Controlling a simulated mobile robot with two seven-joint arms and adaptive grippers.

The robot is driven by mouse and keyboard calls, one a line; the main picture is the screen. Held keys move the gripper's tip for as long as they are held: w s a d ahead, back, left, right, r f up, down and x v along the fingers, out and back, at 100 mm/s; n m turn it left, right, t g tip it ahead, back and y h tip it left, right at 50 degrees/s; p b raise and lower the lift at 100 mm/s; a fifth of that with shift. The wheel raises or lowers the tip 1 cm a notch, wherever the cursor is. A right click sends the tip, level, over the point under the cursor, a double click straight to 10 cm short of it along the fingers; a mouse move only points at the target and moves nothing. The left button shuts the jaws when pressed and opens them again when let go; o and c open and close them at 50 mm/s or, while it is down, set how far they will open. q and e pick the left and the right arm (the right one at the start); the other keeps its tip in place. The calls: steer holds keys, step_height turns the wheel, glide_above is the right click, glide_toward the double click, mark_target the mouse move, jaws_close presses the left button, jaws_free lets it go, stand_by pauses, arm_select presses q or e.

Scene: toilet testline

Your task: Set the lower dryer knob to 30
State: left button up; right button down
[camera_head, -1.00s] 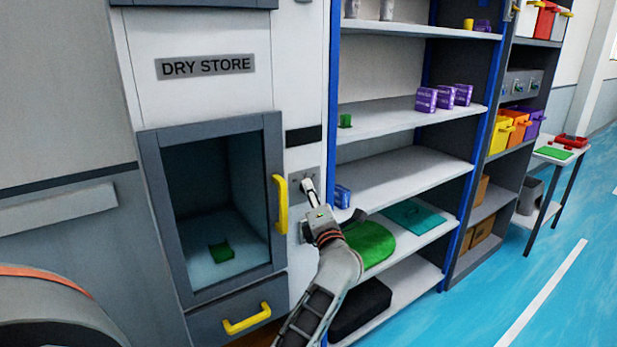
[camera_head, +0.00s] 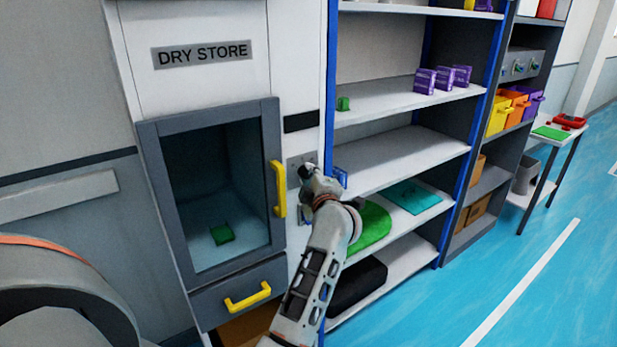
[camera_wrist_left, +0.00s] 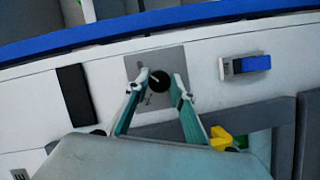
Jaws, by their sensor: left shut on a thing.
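The dryer knob (camera_wrist_left: 158,82) is a small black round knob with a pale line on it. It sits on a grey plate (camera_wrist_left: 138,66) with small marks, too small to read. My left gripper (camera_wrist_left: 159,80) has one finger on each side of the knob and is shut on it. In the head view, my left gripper (camera_head: 309,172) is against the panel right of the cabinet door and hides the knob. The plate (camera_head: 294,162) shows partly there. My right gripper is not in view.
A yellow door handle (camera_head: 279,189) stands out just left of my gripper. A blue switch (camera_wrist_left: 257,63) is beside the knob plate. Shelves (camera_head: 400,160) with a blue post are close on the right. A black strip (camera_head: 301,121) is above the plate.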

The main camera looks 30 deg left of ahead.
arm_select(q)
steer(key=shift+f+m, duration=0.1)
steer(key=shift+m, duration=0.2)
stand_by(0.4)
steer(key=o, duration=1.1)
